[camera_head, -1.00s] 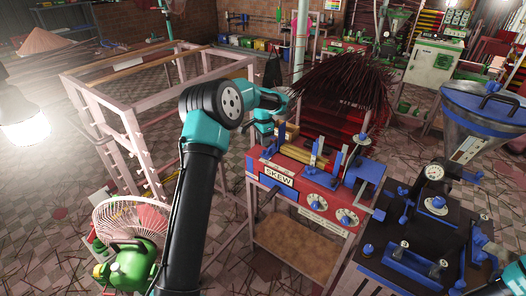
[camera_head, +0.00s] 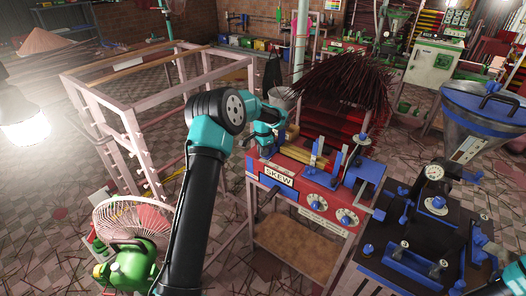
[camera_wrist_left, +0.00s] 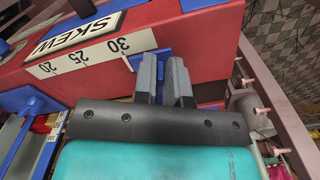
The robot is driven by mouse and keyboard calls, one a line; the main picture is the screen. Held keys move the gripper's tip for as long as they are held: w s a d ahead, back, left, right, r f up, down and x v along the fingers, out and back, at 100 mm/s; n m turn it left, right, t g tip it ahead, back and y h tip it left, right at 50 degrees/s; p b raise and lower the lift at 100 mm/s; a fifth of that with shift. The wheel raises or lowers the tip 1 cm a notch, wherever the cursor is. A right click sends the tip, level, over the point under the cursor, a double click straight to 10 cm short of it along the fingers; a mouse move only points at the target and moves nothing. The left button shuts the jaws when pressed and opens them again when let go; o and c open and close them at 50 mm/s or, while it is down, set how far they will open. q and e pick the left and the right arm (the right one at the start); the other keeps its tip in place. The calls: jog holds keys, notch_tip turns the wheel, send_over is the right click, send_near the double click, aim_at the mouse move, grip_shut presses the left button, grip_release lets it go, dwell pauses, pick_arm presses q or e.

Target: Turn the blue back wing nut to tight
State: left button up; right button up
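My left gripper (camera_head: 266,150) is at the back left end of the red machine marked SKEW (camera_head: 300,192). In the left wrist view its two grey fingers (camera_wrist_left: 163,78) point at the red housing beside the number scale (camera_wrist_left: 90,55). They are apart with a narrow gap. A blue part (camera_wrist_left: 135,62) shows behind and between the fingers; it may be the wing nut, but its wings cannot be made out and contact cannot be told. My right arm's teal parts (camera_head: 508,280) show at the lower right; its fingertips cannot be made out.
Blue uprights (camera_head: 338,160) stand on the machine top right of my left gripper. A pink frame (camera_head: 130,130) stands at left and a fan (camera_head: 132,222) below it. A dark table with blue fittings (camera_head: 415,240) and a hopper (camera_head: 478,115) are at right.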

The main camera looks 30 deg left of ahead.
pick_arm(q)
grip_shut()
jog(key=shift+m, duration=0.3)
jog(key=m, duration=0.5)
jog(key=shift+w+a+m, duration=0.35)
jog(key=shift+w+m, duration=0.05)
jog(key=m, duration=0.3)
jog(key=w+m, duration=0.1)
jog(key=m, duration=0.2)
jog(key=shift+a, duration=0.1)
jog(key=shift+o, duration=2.2)
grip_release()
jog(key=shift+r, duration=0.1)
notch_tip(320, 180, up, 17)
jog(key=shift+r, duration=0.15)
